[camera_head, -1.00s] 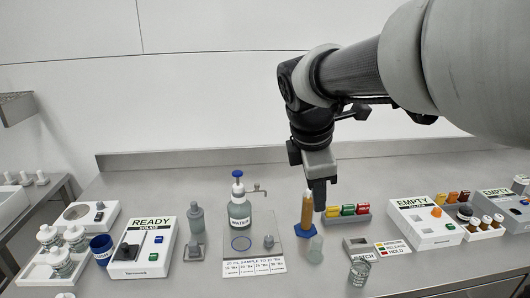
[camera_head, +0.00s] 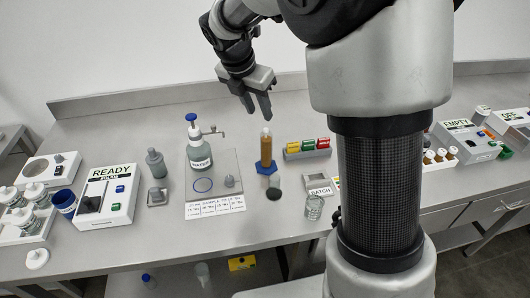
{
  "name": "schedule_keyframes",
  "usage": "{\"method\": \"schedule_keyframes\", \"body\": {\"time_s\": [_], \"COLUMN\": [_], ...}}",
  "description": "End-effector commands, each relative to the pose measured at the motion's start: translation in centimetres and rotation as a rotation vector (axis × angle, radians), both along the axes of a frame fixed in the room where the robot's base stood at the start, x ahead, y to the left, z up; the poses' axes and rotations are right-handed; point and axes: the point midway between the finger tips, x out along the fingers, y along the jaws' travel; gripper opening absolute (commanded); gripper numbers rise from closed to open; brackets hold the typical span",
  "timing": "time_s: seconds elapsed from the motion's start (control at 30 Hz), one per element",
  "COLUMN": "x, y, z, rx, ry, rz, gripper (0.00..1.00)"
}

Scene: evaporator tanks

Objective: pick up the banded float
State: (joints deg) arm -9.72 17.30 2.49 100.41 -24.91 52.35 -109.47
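I cannot make out for certain which thing is the banded float. A tall amber cylinder (camera_head: 266,152) with a pale top stands upright on a blue base (camera_head: 267,168) in the middle of the bench. A float may be inside it, but it is too small to tell. My gripper (camera_head: 258,114) points down just above and slightly left of the cylinder's top in the picture. Its two fingers are apart with nothing seen between them. Whether it touches the cylinder cannot be told, though a small gap seems to show.
A small dark-topped cup (camera_head: 274,193) and a clear beaker (camera_head: 314,208) stand in front. A WATER bottle (camera_head: 200,155) is left; a rack of coloured blocks (camera_head: 307,149) is right. The READY box (camera_head: 107,196) stands far left. My arm hides part of the right bench.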

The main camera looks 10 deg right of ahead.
Motion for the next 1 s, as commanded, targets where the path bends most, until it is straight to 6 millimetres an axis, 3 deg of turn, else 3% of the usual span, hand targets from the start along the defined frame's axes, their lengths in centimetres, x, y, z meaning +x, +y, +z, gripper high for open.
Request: {"method": "schedule_keyframes", "body": {"time_s": [0.1, 0.43, 0.7, 0.97, 1.0], "x": [0.6, 1.3, 2.6, 2.8, 2.8], "y": [-0.6, -1.1, -2.0, -2.2, -2.2], "z": [-2.0, -3.9, -7.5, -7.8, -7.8], "rx": [-0.001, 0.0, 0.0, 0.001, 0.001], "ry": [0.001, 0.0, 0.002, -0.002, -0.002], "rz": [0.0, -0.001, -0.002, 0.0, 0.0], "gripper": [0.34, 0.34, 0.34, 0.34, 0.29]}}
